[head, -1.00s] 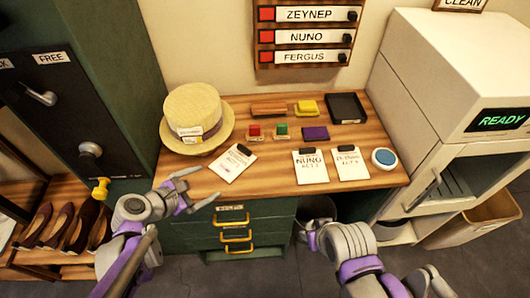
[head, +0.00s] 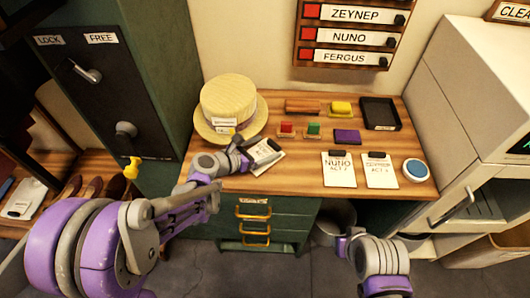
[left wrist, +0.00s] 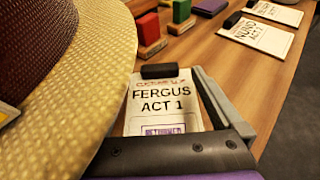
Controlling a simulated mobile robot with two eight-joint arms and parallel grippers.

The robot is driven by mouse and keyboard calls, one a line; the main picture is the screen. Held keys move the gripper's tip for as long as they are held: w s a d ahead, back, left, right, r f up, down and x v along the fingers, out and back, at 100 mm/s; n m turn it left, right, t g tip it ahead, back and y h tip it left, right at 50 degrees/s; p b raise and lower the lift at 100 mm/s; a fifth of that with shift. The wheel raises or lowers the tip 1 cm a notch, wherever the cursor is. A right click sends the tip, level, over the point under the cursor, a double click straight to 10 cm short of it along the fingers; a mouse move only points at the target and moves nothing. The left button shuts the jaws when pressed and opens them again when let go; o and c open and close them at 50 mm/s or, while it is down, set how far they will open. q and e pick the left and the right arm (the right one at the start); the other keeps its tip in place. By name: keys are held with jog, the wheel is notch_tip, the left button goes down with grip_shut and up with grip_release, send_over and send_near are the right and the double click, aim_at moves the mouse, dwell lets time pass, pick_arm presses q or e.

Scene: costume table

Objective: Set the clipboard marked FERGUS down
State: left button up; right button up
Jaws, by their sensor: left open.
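The clipboard marked FERGUS (left wrist: 160,100) shows in the left wrist view as a white sheet reading "FERGUS ACT 1" under a black clip. In the head view the clipboard (head: 267,153) lies on the wooden table, just right of the straw hat, partly hidden by my left gripper. My left gripper (head: 243,152) is open at its near left side. In the left wrist view one finger runs along the clipboard's right side; the other finger is not clear, and the lower sheet is hidden by the gripper. My right gripper (head: 345,240) is low in front of the table, its fingers unclear.
The straw hat (head: 229,105) stands close on the left. The NUNO clipboard (head: 339,170), another clipboard (head: 379,171) and a blue round object (head: 415,170) lie to the right. Coloured blocks and a black tray (head: 380,114) are behind. Bare wood shows along the front.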

pick_arm(q)
jog(key=x, duration=0.2)
jog(key=shift+w+d+f, duration=0.15)
jog(key=shift+w+d, duration=0.05)
jog(key=shift+w, duration=0.1)
grip_shut()
